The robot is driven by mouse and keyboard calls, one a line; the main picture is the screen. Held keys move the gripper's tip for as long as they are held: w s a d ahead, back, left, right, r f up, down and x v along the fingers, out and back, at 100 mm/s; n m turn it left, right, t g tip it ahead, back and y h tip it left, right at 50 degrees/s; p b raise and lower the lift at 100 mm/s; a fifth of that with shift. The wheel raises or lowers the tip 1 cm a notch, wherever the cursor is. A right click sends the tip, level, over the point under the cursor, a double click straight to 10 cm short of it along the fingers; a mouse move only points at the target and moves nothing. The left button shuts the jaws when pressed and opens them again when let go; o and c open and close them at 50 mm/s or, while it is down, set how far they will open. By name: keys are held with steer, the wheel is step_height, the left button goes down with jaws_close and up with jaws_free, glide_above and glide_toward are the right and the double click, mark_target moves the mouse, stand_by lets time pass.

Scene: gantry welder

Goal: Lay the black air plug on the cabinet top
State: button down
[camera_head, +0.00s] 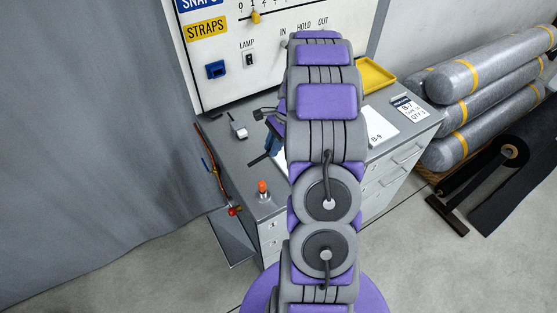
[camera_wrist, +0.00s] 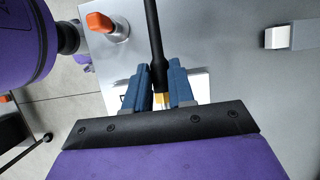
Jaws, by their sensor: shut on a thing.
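My gripper (camera_wrist: 160,90) has blue fingers and is shut on the black air plug (camera_wrist: 157,45), a slim black rod with a brass-coloured end between the fingers. The rod runs away from the fingers toward the top of the wrist view. In the head view my gripper (camera_head: 272,147) is partly hidden behind my arm, with the dark plug (camera_head: 257,160) sticking out to its lower left. Both are over the grey cabinet top (camera_head: 232,158), which also fills much of the wrist view (camera_wrist: 225,60). I cannot tell whether the plug touches the top.
An orange-capped fitting (camera_head: 262,187) stands at the front corner; it shows close left of the plug in the wrist view (camera_wrist: 102,22). A small pale block (camera_head: 239,131) is at the left. White cards (camera_head: 382,130) and a yellow tray (camera_head: 375,77) are on the right. A panel (camera_head: 265,45) rises behind.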

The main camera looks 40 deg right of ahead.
step_height(320, 180, down, 3)
steer(key=shift+a+f, duration=0.1)
steer(key=shift+a, duration=0.05)
steer(key=shift+a+f, duration=0.3)
steer(key=shift+f, duration=0.3)
step_height(320, 180, down, 3)
steer(key=shift+f, duration=0.35)
steer(key=shift+d, duration=0.25)
steer(key=c, duration=0.9)
jaws_free()
steer(key=shift+a, duration=0.1)
